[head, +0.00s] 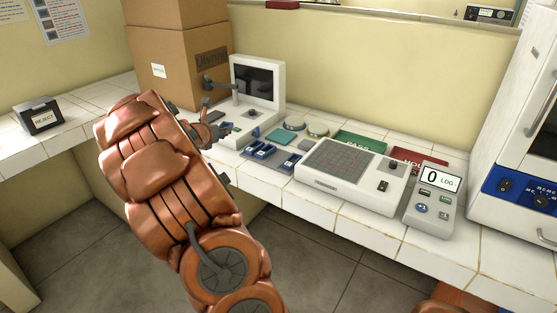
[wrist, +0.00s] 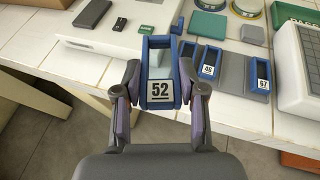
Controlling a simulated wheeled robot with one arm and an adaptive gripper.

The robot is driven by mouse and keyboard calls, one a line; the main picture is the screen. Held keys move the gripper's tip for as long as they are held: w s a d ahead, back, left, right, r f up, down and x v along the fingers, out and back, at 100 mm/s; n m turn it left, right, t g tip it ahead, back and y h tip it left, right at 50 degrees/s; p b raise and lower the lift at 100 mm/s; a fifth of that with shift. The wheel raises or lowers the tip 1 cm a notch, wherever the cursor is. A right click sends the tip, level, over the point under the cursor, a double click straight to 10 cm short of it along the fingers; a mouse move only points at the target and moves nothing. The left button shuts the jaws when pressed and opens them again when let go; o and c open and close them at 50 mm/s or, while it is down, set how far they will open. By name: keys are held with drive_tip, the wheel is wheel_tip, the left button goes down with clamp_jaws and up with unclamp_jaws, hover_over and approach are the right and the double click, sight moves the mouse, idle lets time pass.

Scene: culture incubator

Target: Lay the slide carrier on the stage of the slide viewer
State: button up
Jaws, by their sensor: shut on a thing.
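My gripper (wrist: 158,100) is shut on a blue slide carrier (wrist: 159,72) labelled 52, its two fingers pressing on its sides. In the wrist view the carrier is upright in the picture, in front of the slide viewer's white base (wrist: 75,42). In the head view my gripper (head: 220,129) is at the front left of the slide viewer (head: 274,88), which has a dark screen. My arm and gripper hide part of the base there, and I cannot make out the stage clearly. The held carrier is hard to tell in the head view.
Two more blue carriers, labelled 46 (wrist: 209,62) and 67 (wrist: 262,78), lie to the right on a grey rack (wrist: 232,71). Beyond are a light panel (head: 345,162), a LOG counter (head: 431,198) and green and red trays. A cardboard box (head: 178,62) stands behind at left.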

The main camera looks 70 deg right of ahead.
sight(275, 162)
drive_tip(key=s+d+f+m+g, duration=0.1)
drive_tip(key=s+d+f+g, duration=0.1)
drive_tip(key=s+d, duration=0.3)
drive_tip(key=s+d+f+m+g, duration=0.1)
drive_tip(key=s+d+m+g, duration=0.1)
drive_tip(key=s+d, duration=0.4)
drive_tip(key=s, duration=0.4)
drive_tip(key=shift+s+f+m, duration=0.15)
drive_tip(key=shift+f+m, duration=0.15)
drive_tip(key=shift+f, duration=0.1)
drive_tip(key=shift+a, duration=0.1)
wheel_tip(275, 162, down, 9)
drive_tip(key=shift+r, duration=0.1)
drive_tip(key=shift+f, duration=0.45)
drive_tip(key=shift+f, duration=0.25)
drive_tip(key=o, duration=1.1)
drive_tip(key=shift+r, duration=0.1)
